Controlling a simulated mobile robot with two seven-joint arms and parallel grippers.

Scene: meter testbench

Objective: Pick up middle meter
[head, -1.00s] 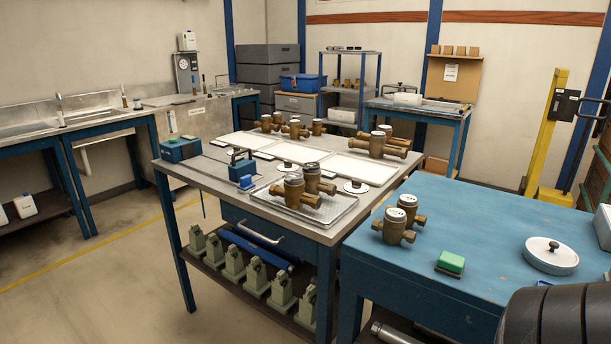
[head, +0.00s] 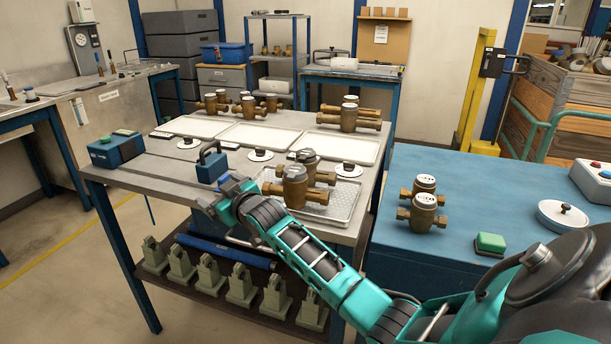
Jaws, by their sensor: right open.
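Brass meters stand in several groups, and I cannot tell which one is the middle meter. Two meters, a front one (head: 294,188) and one behind it (head: 310,165), stand on a metal mesh tray (head: 340,207) at the front of the grey table. Two more meters (head: 424,207) stand on the blue table. A large pair (head: 349,117) and several smaller meters (head: 247,104) stand at the back of the grey table. My right gripper (head: 207,198) is open and small in view, over the table's front edge, left of the mesh tray. My left gripper is not in view.
White trays (head: 258,136) lie across the grey table. A blue clamp device (head: 211,166) stands close behind my right gripper. Small lidded discs (head: 260,155) lie nearby. The blue table holds a green block (head: 490,243) and a white round lid (head: 563,215). Green-grey stands (head: 209,273) fill the lower shelf.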

